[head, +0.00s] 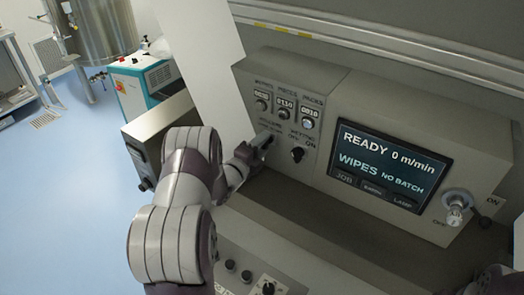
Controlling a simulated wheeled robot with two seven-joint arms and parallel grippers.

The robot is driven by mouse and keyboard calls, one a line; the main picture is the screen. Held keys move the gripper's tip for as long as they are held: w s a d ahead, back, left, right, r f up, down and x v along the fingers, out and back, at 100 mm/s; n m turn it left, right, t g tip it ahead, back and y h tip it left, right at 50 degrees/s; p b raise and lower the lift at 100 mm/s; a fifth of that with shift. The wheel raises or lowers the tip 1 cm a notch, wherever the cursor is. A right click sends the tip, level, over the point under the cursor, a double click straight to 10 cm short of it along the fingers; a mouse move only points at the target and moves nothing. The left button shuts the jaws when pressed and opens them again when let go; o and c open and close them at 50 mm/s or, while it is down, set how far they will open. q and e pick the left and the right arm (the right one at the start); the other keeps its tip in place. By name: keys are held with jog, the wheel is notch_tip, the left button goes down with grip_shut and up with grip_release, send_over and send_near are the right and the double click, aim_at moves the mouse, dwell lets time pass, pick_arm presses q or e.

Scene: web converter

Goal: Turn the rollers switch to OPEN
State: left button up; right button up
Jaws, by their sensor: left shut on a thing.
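The grey control panel (316,172) stands on the machine at centre. My left gripper (262,142) reaches in from the left and is shut on a small switch at the panel's lower left, taken to be the rollers switch. The gripper hides most of that switch, so its setting cannot be told. The lettering above it is too small to read surely. Part of my right arm shows at the lower right corner, but its gripper is out of view.
A black wetting knob (297,155) sits just right of my left gripper. Counters with knobs (284,104) are above. A screen (390,168) reads READY 0 m/min. A key switch (456,211) is at right. More knobs (267,287) sit on the lower panel.

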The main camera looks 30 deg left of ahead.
pick_arm(q)
jog(key=n+b, duration=0.2)
jog(key=n, duration=0.1)
jog(key=shift+f+n, duration=0.3)
jog(key=shift+n+b, duration=0.85)
jog(key=shift+n, duration=0.65)
jog(key=shift+s, duration=0.1)
jog(key=o, duration=1.1)
jog(key=shift+c, duration=0.2)
jog(key=shift+r, duration=0.15)
jog(key=shift+s, duration=0.15)
